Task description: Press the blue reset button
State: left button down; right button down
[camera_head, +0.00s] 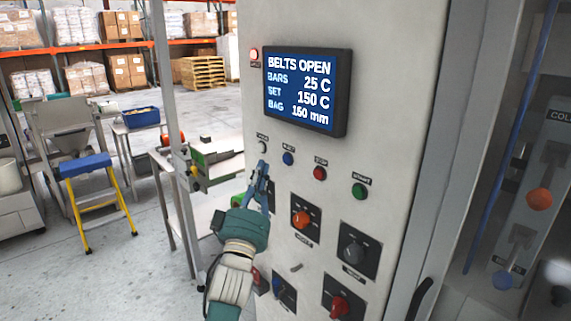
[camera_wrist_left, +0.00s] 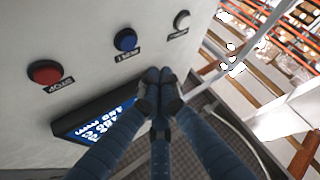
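The blue button (camera_head: 288,158) sits in the button row on the grey control panel (camera_head: 389,135), below the screen. It also shows in the left wrist view (camera_wrist_left: 125,39), with a dark label beside it. My left gripper (camera_head: 263,166) is in front of the panel, just left of the blue button in the head view and apart from it in the picture. In the left wrist view its fingertips (camera_wrist_left: 158,77) are together with nothing between them. The gap between fingertips and panel is hard to judge. My right gripper is not in view.
A white button (camera_head: 263,147) is left of the blue one; a red button (camera_head: 320,173) and a green button (camera_head: 359,190) are right. The screen (camera_head: 304,88) reads BELTS OPEN. Below are an orange knob (camera_head: 301,219) and a black knob (camera_head: 353,251).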

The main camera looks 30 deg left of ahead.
aim_at(282, 147)
pick_arm(q)
jog(key=shift+w+d+b, duration=0.15)
jog(key=shift+w+d, duration=0.1)
jog(key=shift+w, duration=0.4)
jog(key=shift+w+d+b, duration=0.2)
jog(key=shift+w, duration=0.4)
jog(key=shift+w+d+b, duration=0.15)
jog(key=shift+w+d, duration=0.1)
jog(key=shift+w, duration=0.4)
jog(key=shift+w+d, duration=0.15)
jog(key=shift+w, duration=0.25)
jog(key=shift+w+d, duration=0.1)
jog(key=shift+w, duration=0.25)
dwell(0.6)
jog(key=shift+s, duration=0.2)
jog(key=shift+s+a, duration=0.25)
jog(key=shift+s, duration=0.35)
